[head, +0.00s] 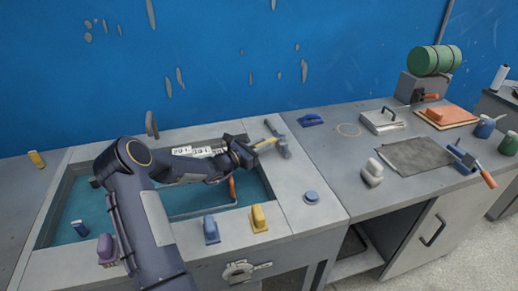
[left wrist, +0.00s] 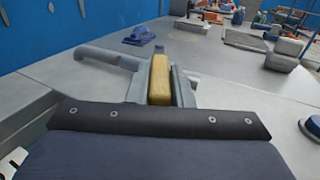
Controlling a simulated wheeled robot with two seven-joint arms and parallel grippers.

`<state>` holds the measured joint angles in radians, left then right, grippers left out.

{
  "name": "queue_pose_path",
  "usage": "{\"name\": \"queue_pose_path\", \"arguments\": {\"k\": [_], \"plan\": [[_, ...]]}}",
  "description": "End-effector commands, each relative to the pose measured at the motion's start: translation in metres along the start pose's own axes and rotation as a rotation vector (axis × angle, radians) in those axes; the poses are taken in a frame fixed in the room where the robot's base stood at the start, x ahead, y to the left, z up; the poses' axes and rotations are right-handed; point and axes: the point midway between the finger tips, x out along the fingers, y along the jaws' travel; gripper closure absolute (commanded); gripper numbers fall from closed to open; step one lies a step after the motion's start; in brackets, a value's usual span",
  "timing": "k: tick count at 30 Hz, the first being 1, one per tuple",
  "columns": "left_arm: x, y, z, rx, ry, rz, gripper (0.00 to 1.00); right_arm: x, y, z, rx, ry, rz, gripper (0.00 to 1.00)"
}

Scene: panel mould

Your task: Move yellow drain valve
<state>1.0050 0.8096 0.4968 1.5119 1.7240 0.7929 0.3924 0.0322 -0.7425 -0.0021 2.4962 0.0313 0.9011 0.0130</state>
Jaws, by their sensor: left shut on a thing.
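The yellow drain valve is a yellow lever (head: 265,143) on a grey fitting (head: 282,148) at the back right rim of the sink. My left gripper (head: 248,149) reaches over the sink and is shut on the yellow lever. In the left wrist view the lever is a yellow bar (left wrist: 160,80) standing between the grey fingers, its lower end hidden by the dark gripper body. My right gripper is not in view.
The sink (head: 185,133) holds teal water, with an orange-red rod (head: 232,188) at its right. A blue block (head: 211,229) and a yellow block (head: 259,218) stand on the front rim. A round blue button (head: 311,197) is on the right rim. Tools lie on the right bench.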

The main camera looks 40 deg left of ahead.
Motion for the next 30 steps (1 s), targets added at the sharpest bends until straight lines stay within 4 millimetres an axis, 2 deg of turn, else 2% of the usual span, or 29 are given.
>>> {"name": "queue_pose_path", "arguments": {"k": [4,5,10,20,23,26,30], "plan": [[0.0,0.0,0.001,-0.002,-0.004,0.0,1.0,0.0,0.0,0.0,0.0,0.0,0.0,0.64],[0.0,0.0,0.001,-0.002,-0.004,0.0,0.79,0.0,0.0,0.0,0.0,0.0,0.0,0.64],[0.0,0.0,0.001,-0.002,-0.003,-0.001,0.58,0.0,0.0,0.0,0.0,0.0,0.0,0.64],[0.0,0.0,0.004,0.0,-0.002,-0.001,0.58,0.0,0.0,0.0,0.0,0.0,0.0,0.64],[0.0,0.0,0.014,0.002,-0.003,-0.001,0.58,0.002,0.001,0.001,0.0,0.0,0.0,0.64],[0.0,0.0,0.033,0.005,-0.005,-0.001,0.58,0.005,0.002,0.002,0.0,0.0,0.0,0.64],[-0.015,-0.018,0.059,0.004,-0.002,-0.001,0.58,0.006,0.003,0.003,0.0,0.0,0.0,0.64]]}}
